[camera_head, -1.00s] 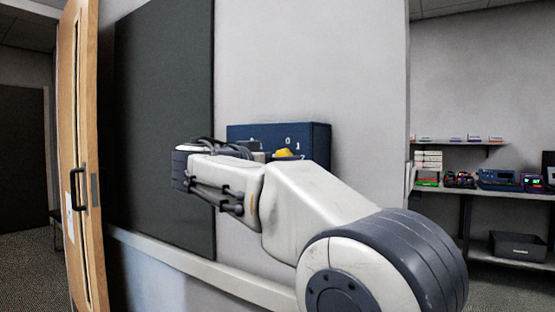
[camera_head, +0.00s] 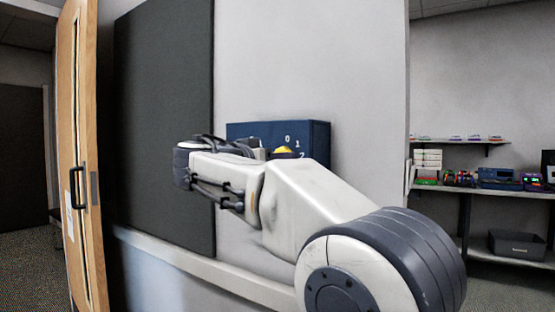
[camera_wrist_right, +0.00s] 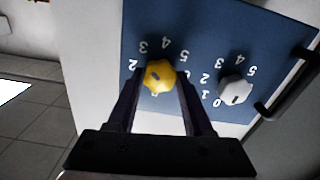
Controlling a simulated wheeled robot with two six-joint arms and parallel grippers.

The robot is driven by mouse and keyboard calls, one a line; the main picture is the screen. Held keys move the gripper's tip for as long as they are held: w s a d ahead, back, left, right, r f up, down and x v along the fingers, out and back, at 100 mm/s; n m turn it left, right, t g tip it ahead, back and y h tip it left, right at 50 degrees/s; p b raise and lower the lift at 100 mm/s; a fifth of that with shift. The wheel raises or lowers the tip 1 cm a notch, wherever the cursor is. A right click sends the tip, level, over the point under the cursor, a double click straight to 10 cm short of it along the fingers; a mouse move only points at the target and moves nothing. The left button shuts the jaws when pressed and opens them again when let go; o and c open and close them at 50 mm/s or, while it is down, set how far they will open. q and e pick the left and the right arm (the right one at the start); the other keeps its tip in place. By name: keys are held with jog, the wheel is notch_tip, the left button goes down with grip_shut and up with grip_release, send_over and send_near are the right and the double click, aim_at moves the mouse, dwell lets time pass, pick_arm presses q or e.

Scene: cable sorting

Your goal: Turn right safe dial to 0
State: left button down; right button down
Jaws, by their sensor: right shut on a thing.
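The blue safe (camera_head: 318,145) is fixed to the wall, partly hidden behind my right arm in the head view. Its right dial (camera_wrist_right: 160,74) is yellow, with a dark mark on its face; it also shows in the head view (camera_head: 286,151). White numerals ring it, upside down in the right wrist view, some hidden by the fingers. My right gripper (camera_wrist_right: 158,82) is shut on the yellow dial, one finger on each side. The other dial (camera_wrist_right: 235,91) is white, to the right in the wrist view, and untouched. My left gripper is not in view.
A dark handle (camera_wrist_right: 266,109) sticks out near the safe's edge beside the white dial. In the head view, a dark wall panel (camera_head: 165,130) and a wooden door (camera_head: 78,150) are at left. Shelves (camera_head: 480,190) with devices stand at right.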

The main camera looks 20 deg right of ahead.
jog(key=shift+r+n+p, duration=0.15)
jog(key=shift+n+p, duration=4.55)
jog(key=shift+n, duration=8.2)
jog(key=shift+c, duration=1.5)
grip_release()
